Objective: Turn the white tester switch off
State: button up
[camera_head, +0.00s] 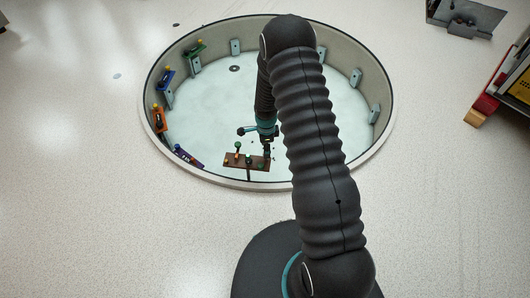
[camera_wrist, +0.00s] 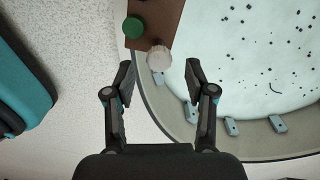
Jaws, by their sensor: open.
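A brown board (camera_head: 232,163) lies at the near side of the round pit, with several small coloured knobs on it. In the wrist view the same board (camera_wrist: 160,14) shows at the top, with a green round knob (camera_wrist: 133,27) and a white ribbed knob (camera_wrist: 158,57) near its end. The white knob, which looks like the white tester switch, lies ahead of the space between my fingertips. My gripper (camera_wrist: 163,76) is open and empty. In the head view my gripper (camera_head: 266,150) is above the board's right part, and I cannot make out the white knob there.
The pit has a raised pale rim (camera_head: 386,130) and a light floor with dark specks. Orange (camera_head: 159,118), blue (camera_head: 166,79), green (camera_head: 196,48) and purple (camera_head: 187,157) fixtures line its left wall. Grey brackets stand around the wall. A red-edged cart (camera_head: 484,108) is at right.

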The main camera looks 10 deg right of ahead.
jog(key=shift+f, duration=1.65)
grip_shut()
